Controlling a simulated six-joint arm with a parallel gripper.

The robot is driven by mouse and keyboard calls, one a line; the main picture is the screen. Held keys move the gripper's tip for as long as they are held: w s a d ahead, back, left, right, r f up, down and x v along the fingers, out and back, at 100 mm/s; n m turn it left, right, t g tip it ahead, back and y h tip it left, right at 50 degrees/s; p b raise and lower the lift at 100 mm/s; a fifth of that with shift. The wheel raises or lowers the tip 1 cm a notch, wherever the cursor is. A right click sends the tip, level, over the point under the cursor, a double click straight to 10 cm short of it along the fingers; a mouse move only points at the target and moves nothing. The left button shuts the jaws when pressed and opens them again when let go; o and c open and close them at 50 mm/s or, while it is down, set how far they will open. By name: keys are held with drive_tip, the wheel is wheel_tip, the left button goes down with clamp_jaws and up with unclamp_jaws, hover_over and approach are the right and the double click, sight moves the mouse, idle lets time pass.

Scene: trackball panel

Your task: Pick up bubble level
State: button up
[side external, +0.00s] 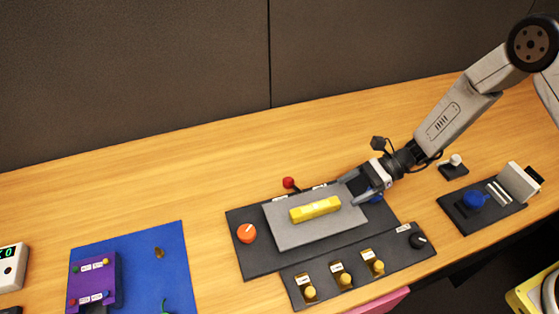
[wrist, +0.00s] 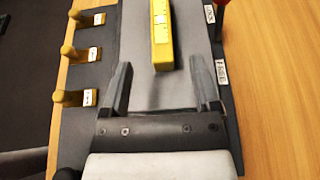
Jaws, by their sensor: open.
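The yellow bubble level (side external: 315,209) lies flat on a raised grey plate (side external: 290,237) on the dark panel. In the wrist view the level (wrist: 162,42) is a yellow bar with a pale window, lying lengthwise ahead of the fingers. My gripper (side external: 347,191) is at the right end of the plate, low over it and apart from the level. In the wrist view my gripper (wrist: 167,80) is open and empty, with its two fingers spread wider than the level. The level's near end is just beyond the fingertips.
The dark panel also carries an orange knob (side external: 246,233) and a red ball-topped lever (side external: 288,183). In front is a strip with yellow switches (side external: 344,279) and a black knob (side external: 418,241). A blue mat (side external: 190,270) lies left. The wood table (side external: 130,185) behind is clear.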

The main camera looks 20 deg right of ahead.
sight(326, 204)
drive_tip(key=shift+x, duration=4)
drive_tip(key=shift+d+f, duration=0.1)
drive_tip(key=shift+f, duration=0.05)
clamp_jaws()
